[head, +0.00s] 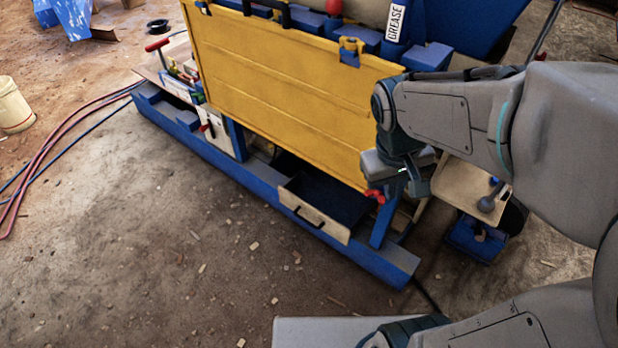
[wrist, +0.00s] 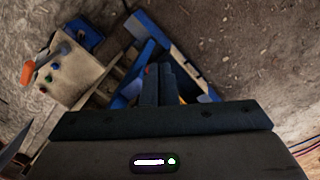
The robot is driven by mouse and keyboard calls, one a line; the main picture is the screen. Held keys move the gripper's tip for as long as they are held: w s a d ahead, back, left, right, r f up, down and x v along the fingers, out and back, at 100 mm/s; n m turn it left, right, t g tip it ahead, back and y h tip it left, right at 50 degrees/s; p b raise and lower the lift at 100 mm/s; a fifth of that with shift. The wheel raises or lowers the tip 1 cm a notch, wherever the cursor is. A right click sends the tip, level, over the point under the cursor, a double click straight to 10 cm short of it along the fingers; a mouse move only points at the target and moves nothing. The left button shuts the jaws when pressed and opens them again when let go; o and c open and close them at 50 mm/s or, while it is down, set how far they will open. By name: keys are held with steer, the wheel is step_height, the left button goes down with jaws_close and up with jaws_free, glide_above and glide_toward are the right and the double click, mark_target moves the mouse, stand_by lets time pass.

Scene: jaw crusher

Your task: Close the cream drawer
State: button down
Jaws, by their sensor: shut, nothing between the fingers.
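The cream drawer (head: 315,209) is open, low in the blue machine frame in the head view. Its cream front with a dark handle stands out from the frame, and its dark inside shows behind. My gripper (wrist: 158,72) is shut and empty in the wrist view, its two dark fingers together. In the head view my gripper's body hangs to the right of the drawer and higher, by the yellow panel's lower right corner, apart from the drawer front. I cannot make out the drawer clearly in the wrist view.
The yellow panel (head: 285,95) rises above the drawer. A red-handled part (head: 374,195) sits by the right frame leg. A cream control box (wrist: 70,80) with coloured knobs is at the wrist view's left. Open dirt ground lies before the blue rail (head: 235,180). Hoses (head: 50,145) lie left.

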steer(key=w+a+f+n+g+h+b, duration=0.1)
steer(key=w+f+n+h+b, duration=0.15)
steer(key=w+f+b, duration=0.4)
steer(key=w+a+f+n+h+b, duration=0.1)
steer(key=w+f+n+h, duration=0.15)
steer(key=f, duration=0.65)
steer(key=n+t+h+b, duration=0.4)
steer(key=n+t+b, duration=1)
steer(key=n+b, duration=0.6)
glide_toward(317, 212)
steer(key=shift+n, duration=0.3)
steer(key=b+x, duration=0.1)
steer(key=x, duration=0.3)
steer(key=b+x, duration=0.1)
steer(key=x, duration=0.1)
steer(key=shift+w+d+f+b, duration=0.25)
steer(key=shift+w+f+b, duration=0.05)
steer(key=shift+w, duration=0.1)
